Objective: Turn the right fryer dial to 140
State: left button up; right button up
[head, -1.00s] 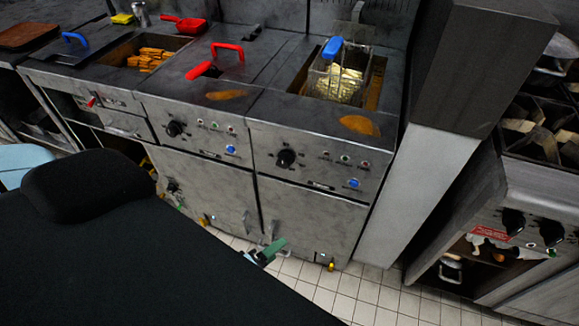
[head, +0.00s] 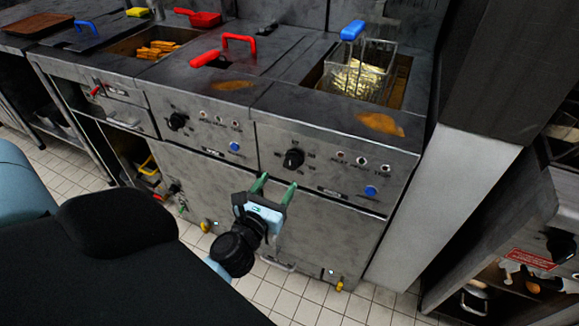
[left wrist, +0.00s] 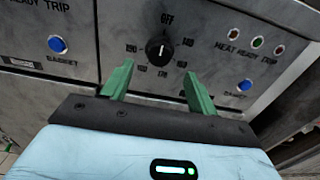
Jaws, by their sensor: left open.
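The right fryer dial (head: 293,159) is a black round knob on the grey front panel of the right fryer (head: 330,172). In the left wrist view the dial (left wrist: 159,47) has a white mark near its top, with OFF printed above and 140 at the upper right. My left gripper (head: 273,184) is open and empty, with green fingertips below the dial and apart from it. In the left wrist view the fingers (left wrist: 158,88) stand to the lower left and lower right of the dial. My right gripper is not in view.
A blue button (head: 371,191) and small indicator lights sit right of the dial. The left fryer has its own black dial (head: 177,121). A fry basket (head: 358,75) with a blue handle rests above. Open tiled floor (head: 275,290) lies below.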

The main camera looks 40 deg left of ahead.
aim_at(290, 164)
pick_arm(q)
jog(key=shift+x, duration=3.85)
jog(key=shift+d, duration=0.1)
jog(key=shift+c, duration=0.5)
jog(key=c, duration=0.9)
